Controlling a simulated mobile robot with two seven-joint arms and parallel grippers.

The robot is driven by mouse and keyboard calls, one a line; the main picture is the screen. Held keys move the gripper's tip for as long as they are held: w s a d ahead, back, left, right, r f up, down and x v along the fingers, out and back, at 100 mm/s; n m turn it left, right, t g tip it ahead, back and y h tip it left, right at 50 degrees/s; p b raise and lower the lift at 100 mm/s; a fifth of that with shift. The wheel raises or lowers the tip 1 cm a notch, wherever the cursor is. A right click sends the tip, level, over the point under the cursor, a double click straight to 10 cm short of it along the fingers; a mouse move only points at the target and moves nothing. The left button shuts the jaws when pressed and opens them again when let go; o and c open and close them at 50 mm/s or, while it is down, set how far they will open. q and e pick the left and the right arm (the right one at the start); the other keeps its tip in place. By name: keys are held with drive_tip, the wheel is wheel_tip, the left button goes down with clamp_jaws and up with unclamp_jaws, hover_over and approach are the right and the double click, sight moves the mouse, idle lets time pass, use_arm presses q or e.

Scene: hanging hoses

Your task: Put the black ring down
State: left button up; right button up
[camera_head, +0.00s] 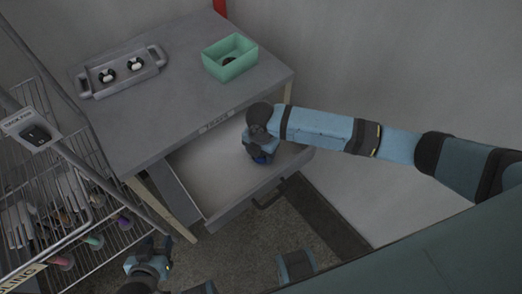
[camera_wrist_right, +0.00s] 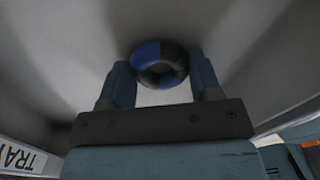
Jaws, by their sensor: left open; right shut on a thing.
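The black ring (camera_wrist_right: 148,74) shows in the right wrist view as a dark ring with blue patches, between the two fingertips. My right gripper (camera_wrist_right: 160,78) is shut on it. In the head view my right gripper (camera_head: 262,158) points down into the right part of the open drawer (camera_head: 205,172); the ring is mostly hidden there. I cannot tell whether the ring touches the drawer floor. My left gripper (camera_head: 146,262) is open and empty at the lower left, in front of the drawer and apart from it.
On the table (camera_head: 165,100) above the drawer stand a grey tray (camera_head: 97,92) with two black-and-white pieces and a green bin (camera_head: 248,64) with a dark thing inside. A wire rack (camera_head: 100,165) with hanging items stands at the left. The drawer's left part is bare.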

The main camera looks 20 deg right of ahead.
sight(261, 156)
drive_tip(key=shift+f, duration=0.1)
drive_tip(key=o, duration=0.9)
wheel_tip(261, 156, up, 12)
drive_tip(key=shift+r+p, duration=0.15)
drive_tip(key=shift+p, duration=0.3)
